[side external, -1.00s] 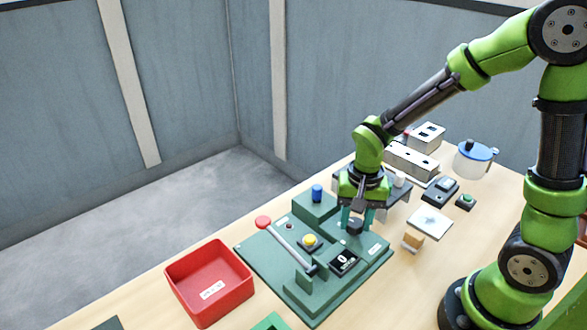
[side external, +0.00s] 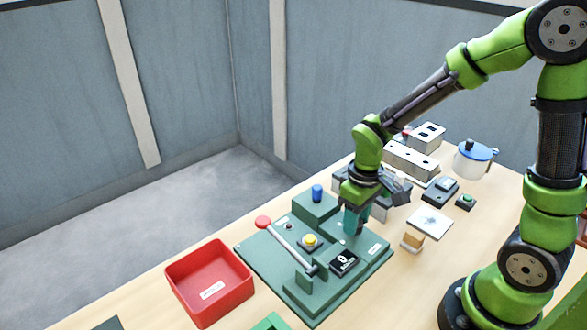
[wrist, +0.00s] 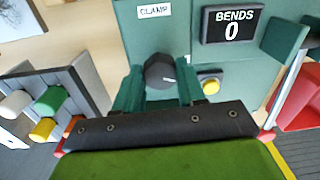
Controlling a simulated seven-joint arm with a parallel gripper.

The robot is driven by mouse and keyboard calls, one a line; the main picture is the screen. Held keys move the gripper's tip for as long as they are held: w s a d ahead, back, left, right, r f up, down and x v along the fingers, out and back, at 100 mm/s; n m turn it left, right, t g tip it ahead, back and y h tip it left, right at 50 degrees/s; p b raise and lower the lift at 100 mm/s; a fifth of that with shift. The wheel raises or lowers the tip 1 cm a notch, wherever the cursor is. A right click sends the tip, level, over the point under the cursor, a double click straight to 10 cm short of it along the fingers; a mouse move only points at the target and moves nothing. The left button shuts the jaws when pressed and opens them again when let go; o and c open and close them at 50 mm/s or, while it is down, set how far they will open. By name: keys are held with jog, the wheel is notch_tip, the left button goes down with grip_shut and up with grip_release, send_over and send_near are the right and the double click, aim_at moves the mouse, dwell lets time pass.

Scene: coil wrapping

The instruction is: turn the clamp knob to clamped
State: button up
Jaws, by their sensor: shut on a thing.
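The clamp knob (wrist: 160,72) is a dark, faceted knob on the green fixture (side external: 330,295), below the CLAMP label (wrist: 154,11) in the wrist view. My gripper (wrist: 158,90) is over it, with its two teal fingers on either side, shut on the knob. In the side view my gripper (side external: 355,222) reaches down to the fixture, and its fingers hide most of the knob. I cannot read the knob's set position from these views.
A display (wrist: 232,24) reads BENDS 0. A yellow button (side external: 309,240) and a lever with a red ball (side external: 263,222) are close by on the fixture. A red bin (side external: 210,283) stands at left. Grey blocks stand behind my gripper.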

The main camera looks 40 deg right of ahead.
jog(key=shift+r+n, duration=0.1)
jog(key=shift+n, duration=2.1)
jog(key=shift+w, duration=0.1)
jog(key=o, duration=1.1)
jog(key=shift+c, duration=0.2)
notch_tip(320, 180, up, 17)
jog(key=shift+d, duration=0.25)
